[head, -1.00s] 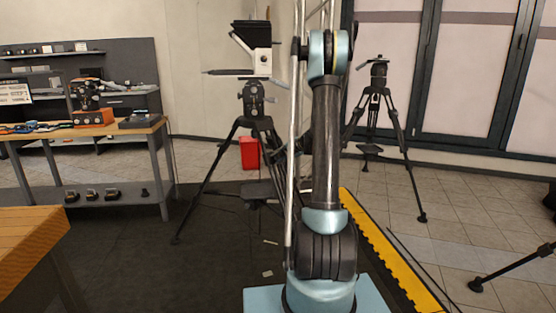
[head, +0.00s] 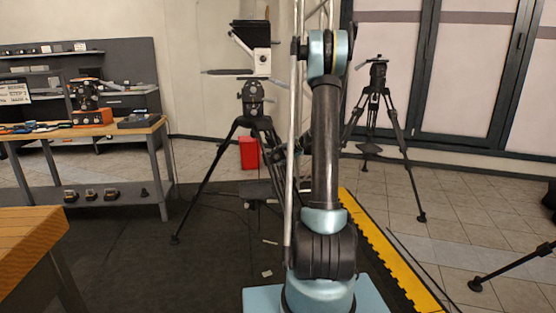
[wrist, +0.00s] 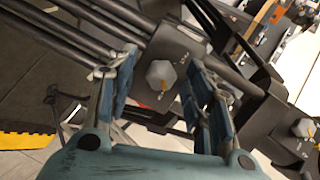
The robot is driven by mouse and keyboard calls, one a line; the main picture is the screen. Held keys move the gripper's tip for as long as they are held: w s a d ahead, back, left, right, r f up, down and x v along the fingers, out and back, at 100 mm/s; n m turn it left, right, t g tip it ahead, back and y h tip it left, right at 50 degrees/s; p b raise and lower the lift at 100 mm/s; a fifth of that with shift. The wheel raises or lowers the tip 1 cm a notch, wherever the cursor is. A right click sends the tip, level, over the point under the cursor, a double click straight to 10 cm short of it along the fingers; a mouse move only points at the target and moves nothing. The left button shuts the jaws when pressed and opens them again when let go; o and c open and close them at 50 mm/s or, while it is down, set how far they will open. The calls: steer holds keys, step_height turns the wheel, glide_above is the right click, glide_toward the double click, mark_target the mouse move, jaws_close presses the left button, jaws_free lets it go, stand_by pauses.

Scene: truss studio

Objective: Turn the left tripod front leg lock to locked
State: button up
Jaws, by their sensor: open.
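The left tripod (head: 211,177) stands on the dark mat in the head view, with black legs, partly hidden by my arm. In the wrist view a grey faceted lock knob (wrist: 160,75) with an orange mark sits on a dark plate (wrist: 184,50) with small pale markings, too small to read. My gripper (wrist: 162,68) is open, its blue fingers on either side of the knob, with visible gaps to it. I cannot tell how deep the knob lies between them. A second similar knob (wrist: 303,128) is at the right. The head view does not show the gripper clearly.
Dark tubular legs (wrist: 80,35) cross the upper left of the wrist view, close to the fingers. In the head view, a workbench (head: 150,128) stands left, a red bin (head: 249,153) behind the tripod, and another tripod (head: 400,150) right.

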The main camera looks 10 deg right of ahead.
steer(key=v, duration=1.1)
steer(key=shift+s+d+r, duration=0.2)
steer(key=shift+d, duration=0.15)
steer(key=s+a+r+n+g+h, duration=0.15)
steer(key=s+a, duration=0.35)
steer(key=s, duration=0.8)
steer(key=s+a+n+g+h, duration=0.1)
steer(key=s+a+n+g, duration=0.3)
steer(key=s, duration=0.8)
steer(key=s+f+n+h, duration=0.1)
steer(key=s+f, duration=0.3)
steer(key=s, duration=0.8)
steer(key=s+d+f+n+h, duration=0.1)
steer(key=s+f+h, duration=0.3)
steer(key=s, duration=0.8)
steer(key=shift+s+d+f+g, duration=0.2)
steer(key=shift+s+f+g, duration=0.15)
steer(key=shift+f, duration=0.4)
steer(key=shift+w+f, duration=0.2)
steer(key=shift+w, duration=0.25)
